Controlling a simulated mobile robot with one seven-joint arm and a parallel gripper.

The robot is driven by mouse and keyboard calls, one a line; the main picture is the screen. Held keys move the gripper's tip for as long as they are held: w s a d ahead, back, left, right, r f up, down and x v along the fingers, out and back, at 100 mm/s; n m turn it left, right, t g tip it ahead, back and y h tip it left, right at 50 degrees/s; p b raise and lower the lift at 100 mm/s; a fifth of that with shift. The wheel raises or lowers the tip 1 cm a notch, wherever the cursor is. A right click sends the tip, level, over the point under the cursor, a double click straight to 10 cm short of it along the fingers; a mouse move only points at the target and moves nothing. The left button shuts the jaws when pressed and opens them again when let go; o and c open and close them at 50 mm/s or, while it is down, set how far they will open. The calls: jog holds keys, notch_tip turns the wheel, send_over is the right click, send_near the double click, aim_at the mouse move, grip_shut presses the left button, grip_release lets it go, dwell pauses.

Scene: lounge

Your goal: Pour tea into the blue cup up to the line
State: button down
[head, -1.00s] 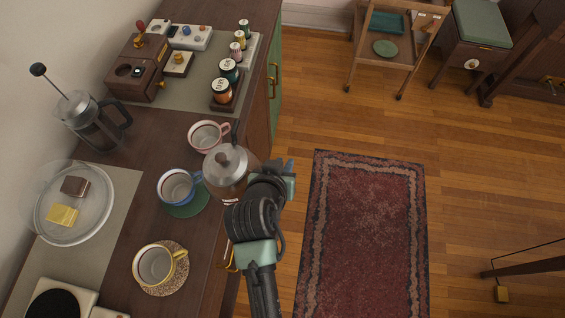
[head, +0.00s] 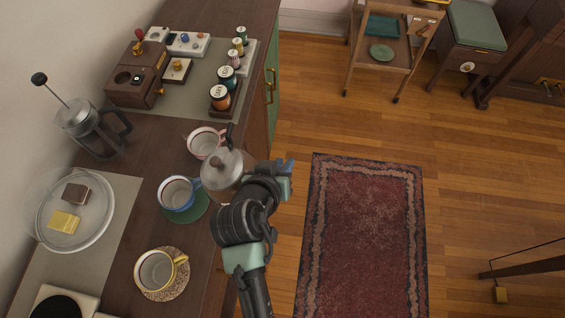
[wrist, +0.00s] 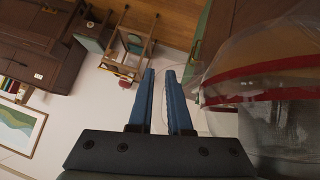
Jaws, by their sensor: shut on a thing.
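The blue cup (head: 176,206) stands upright on a green coaster (head: 200,206) on the wooden counter. The teapot (head: 240,162), with a silver lid and a dark handle, is at its right, its left side close to the cup's rim. I cannot tell whether they touch or how far the pot is tilted. My gripper (head: 286,170) is at the pot's right side, shut on it; the arm hides the exact hold. In the wrist view, my blue fingers (wrist: 160,103) are close together beside a clear, red-banded surface at right. The liquid level and line in the cup are not readable.
A pink cup (head: 205,143) stands behind the pot, and a yellow cup (head: 155,270) on a patterned saucer in front. The counter's right edge lies under my arm.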

jog(key=shift+r+h, duration=0.3)
jog(key=shift+r, duration=0.45)
jog(key=shift+a+r+n+p, duration=0.1)
jog(key=shift+r+n+p, duration=0.2)
jog(key=shift+r+p, duration=0.35)
jog(key=shift+r, duration=0.1)
dwell(1.8)
jog(key=shift+r+h, duration=0.35)
jog(key=shift+h, duration=0.05)
jog(key=shift+r, duration=0.1)
dwell(2.5)
jog(key=shift+r+p, duration=0.25)
jog(key=shift+p, duration=0.2)
dwell(1.2)
